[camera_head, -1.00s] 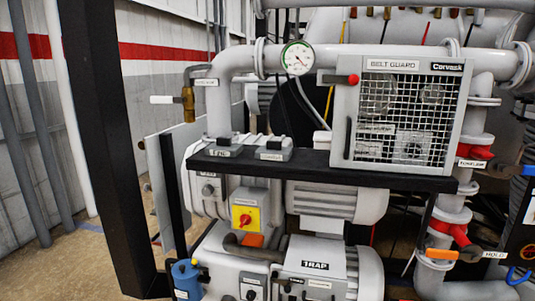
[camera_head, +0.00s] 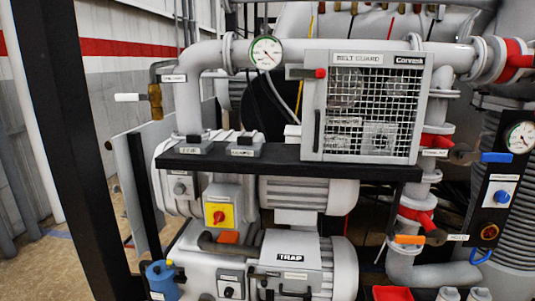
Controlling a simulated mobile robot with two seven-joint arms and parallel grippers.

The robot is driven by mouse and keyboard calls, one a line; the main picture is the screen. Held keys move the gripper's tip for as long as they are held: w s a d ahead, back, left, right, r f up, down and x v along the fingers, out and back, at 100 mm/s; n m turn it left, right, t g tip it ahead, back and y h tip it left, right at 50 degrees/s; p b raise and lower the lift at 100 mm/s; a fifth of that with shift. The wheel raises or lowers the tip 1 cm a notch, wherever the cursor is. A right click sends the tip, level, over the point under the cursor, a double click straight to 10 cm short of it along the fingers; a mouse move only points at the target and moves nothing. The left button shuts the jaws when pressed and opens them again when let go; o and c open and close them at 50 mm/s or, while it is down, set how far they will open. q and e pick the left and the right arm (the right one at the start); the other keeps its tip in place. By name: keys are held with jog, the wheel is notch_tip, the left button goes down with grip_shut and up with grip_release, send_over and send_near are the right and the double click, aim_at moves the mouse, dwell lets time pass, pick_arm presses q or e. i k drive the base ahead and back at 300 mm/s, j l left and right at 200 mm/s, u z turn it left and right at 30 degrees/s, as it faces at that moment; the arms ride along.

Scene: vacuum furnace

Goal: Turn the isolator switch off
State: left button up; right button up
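The isolator switch (camera_head: 219,216) is a red rotary knob on a square yellow plate. The plate is on the front of a grey box under the black shelf, left of centre in the head view. The knob is small here, and I cannot tell its exact setting. Nothing covers the switch. Neither of my grippers shows in the head view.
A black shelf (camera_head: 290,164) juts out above the switch, carrying the belt guard (camera_head: 371,105). A dark curved handle and orange block (camera_head: 228,238) sit just below the switch. The trap housing (camera_head: 291,257) is lower right. A black post (camera_head: 66,130) stands at left.

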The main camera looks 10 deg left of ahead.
aim_at(219, 216)
jog(key=i+j, duration=0.25)
jog(key=j, duration=0.15)
jog(key=i+j, duration=0.25)
jog(key=j, duration=0.15)
jog(key=i+j, duration=0.2)
jog(key=j, duration=0.15)
jog(key=i+j, duration=0.25)
jog(key=j, duration=0.15)
jog(key=i+j, duration=0.25)
jog(key=j, duration=0.15)
jog(key=z, duration=0.05)
